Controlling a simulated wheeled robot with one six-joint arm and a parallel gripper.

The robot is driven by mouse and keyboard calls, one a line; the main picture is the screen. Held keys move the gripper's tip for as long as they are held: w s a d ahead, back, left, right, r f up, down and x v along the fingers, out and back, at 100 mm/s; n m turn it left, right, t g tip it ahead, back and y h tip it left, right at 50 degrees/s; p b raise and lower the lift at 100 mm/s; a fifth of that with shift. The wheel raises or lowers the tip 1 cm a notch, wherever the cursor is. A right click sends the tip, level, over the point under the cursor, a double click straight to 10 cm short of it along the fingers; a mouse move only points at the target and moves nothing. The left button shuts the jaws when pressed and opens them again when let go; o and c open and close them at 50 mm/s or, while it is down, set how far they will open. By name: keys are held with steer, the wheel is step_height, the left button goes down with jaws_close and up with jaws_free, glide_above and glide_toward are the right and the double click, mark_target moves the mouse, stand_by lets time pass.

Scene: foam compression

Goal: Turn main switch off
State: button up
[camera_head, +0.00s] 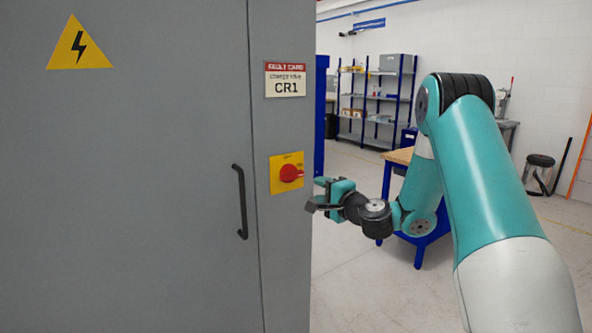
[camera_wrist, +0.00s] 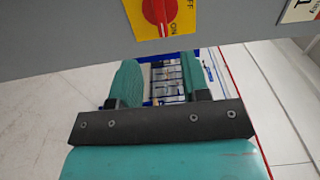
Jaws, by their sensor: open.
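The main switch is a red rotary knob (camera_head: 291,173) on a yellow plate (camera_head: 278,184) on the front of the grey cabinet. In the wrist view, the knob (camera_wrist: 157,10) is at the top, partly cut off, with its white mark toward the word ON. OFF is printed beside it. My gripper (camera_head: 318,194) is just right of the switch in the head view, apart from it. Its two teal-padded fingers (camera_wrist: 160,70) are spread and empty. In the wrist view the knob lies beyond the fingertips.
The grey cabinet (camera_head: 150,180) fills the left, with a black door handle (camera_head: 241,202) left of the switch. A fault card (camera_head: 286,79) marked CR1 hangs above the switch. A workbench (camera_head: 400,156) and shelving (camera_head: 378,98) stand behind my arm.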

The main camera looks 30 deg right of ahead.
mark_target(294, 177)
steer(key=w+p, duration=0.2)
steer(key=w, duration=0.1)
steer(key=w+p, duration=0.1)
steer(key=w, duration=0.3)
steer(key=w+p, duration=0.2)
steer(key=w, duration=0.1)
steer(key=shift+w+a+r+p, duration=0.2)
steer(key=shift+w+a+p, duration=0.05)
steer(key=shift+a+p, duration=0.1)
steer(key=shift+w+f, duration=0.2)
steer(key=shift+w, duration=0.5)
jaws_close()
